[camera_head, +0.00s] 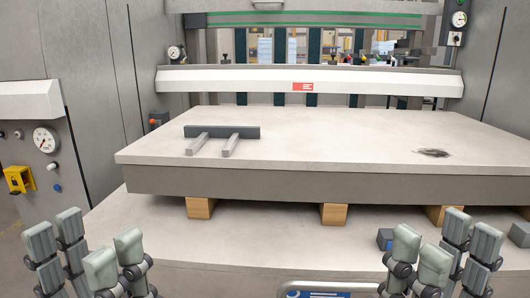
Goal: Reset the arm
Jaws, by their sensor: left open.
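My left gripper (85,252) is at the lower left of the head view. Its grey-green fingers point up and stand apart, open and empty. My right gripper (445,250) is at the lower right. Its fingers also point up with a gap between them, and it looks open and holds nothing visible. Both grippers are in front of the panel bender's table (330,250), apart from each other. My arms behind the fingers are mostly below the frame.
A thick pale slab (320,150) rests on wooden blocks (200,208) (334,214) on the table. A small grey block (385,238) is beside my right gripper.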

